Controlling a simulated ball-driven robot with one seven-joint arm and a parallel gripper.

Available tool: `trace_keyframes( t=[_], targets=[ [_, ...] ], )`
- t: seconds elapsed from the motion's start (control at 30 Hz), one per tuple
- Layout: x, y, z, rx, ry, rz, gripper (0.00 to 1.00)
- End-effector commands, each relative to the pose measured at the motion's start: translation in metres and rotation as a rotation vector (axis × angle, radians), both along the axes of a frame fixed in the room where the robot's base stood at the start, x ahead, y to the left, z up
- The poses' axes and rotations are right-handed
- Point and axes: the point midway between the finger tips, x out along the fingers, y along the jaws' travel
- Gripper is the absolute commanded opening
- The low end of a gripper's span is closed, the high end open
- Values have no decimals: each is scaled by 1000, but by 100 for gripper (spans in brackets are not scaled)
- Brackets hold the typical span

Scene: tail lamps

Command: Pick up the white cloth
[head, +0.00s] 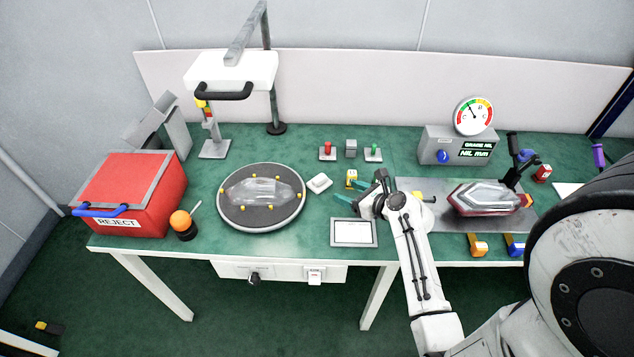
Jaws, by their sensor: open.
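A small white folded item (319,183), which looks like the white cloth, lies on the green bench just right of the round turntable. My gripper (349,191) is to the right of it, with its teal fingers pointing left toward it. The fingers are spread apart and the gripper appears empty. A gap of bench shows between the fingertips and the cloth. The height of the fingers above the bench is hard to tell.
The turntable (234,217) holds a clear lens. A small yellow-and-white object (351,178) stands close to the fingers. A white-screened tablet (354,232) lies in front. Red and green buttons (328,151) stand behind. A red reject bin (128,190) is at left, a lamp fixture (488,199) at right.

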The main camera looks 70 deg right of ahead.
Motion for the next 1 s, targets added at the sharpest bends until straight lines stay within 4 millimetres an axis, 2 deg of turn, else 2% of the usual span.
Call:
trace_keyframes(
  t=[0.3,0.53,0.83,1.0],
  targets=[
    [38,-17,-16,5,-3,-2,66],
    [51,-22,-21,3,-2,0,66],
    [83,-38,-35,3,-2,0,66],
    [90,-40,-38,2,0,0,66]
  ],
)
